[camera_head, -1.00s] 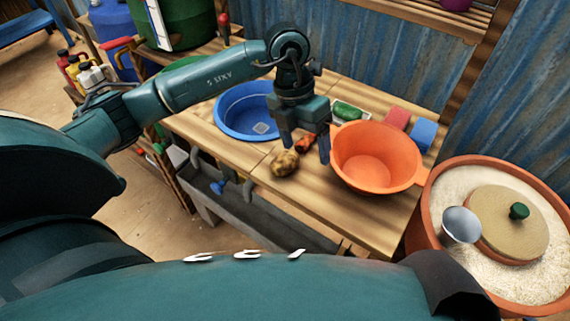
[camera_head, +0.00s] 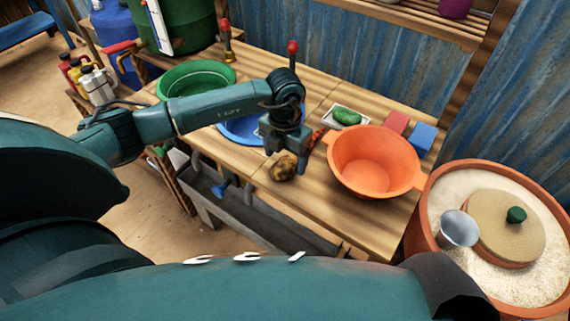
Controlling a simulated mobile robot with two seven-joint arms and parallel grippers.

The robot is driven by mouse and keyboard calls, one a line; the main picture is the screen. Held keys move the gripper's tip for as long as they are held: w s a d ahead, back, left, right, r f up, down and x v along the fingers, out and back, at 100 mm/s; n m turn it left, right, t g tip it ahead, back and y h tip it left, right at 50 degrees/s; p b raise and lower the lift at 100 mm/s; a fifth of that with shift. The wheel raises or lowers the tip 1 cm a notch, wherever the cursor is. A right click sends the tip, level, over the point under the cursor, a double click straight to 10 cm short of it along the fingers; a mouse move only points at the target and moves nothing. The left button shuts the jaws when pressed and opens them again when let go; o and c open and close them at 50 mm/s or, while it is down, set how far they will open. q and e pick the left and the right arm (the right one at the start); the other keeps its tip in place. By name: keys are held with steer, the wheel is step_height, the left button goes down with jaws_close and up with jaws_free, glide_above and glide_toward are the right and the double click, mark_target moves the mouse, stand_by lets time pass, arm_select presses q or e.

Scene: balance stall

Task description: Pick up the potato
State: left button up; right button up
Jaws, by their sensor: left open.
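The potato (camera_head: 283,169) is a brown, lumpy thing on the wooden table near its front edge. My left gripper (camera_head: 288,157) is open and points down over the potato. One finger shows behind and left of it, the other close to its right side. Whether either finger touches the potato I cannot tell. The gripper hides a little of its top. My right gripper is not in view.
An orange basin (camera_head: 374,160) stands right of the gripper. A blue basin (camera_head: 238,131) lies partly behind my arm. A red item (camera_head: 316,138) is just behind the gripper. A green item (camera_head: 347,116) lies in a white tray. A grey trough (camera_head: 245,205) runs below the table's front edge.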

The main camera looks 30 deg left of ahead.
arm_select(q)
steer(key=shift+f, duration=1.15)
steer(key=c, duration=1.1)
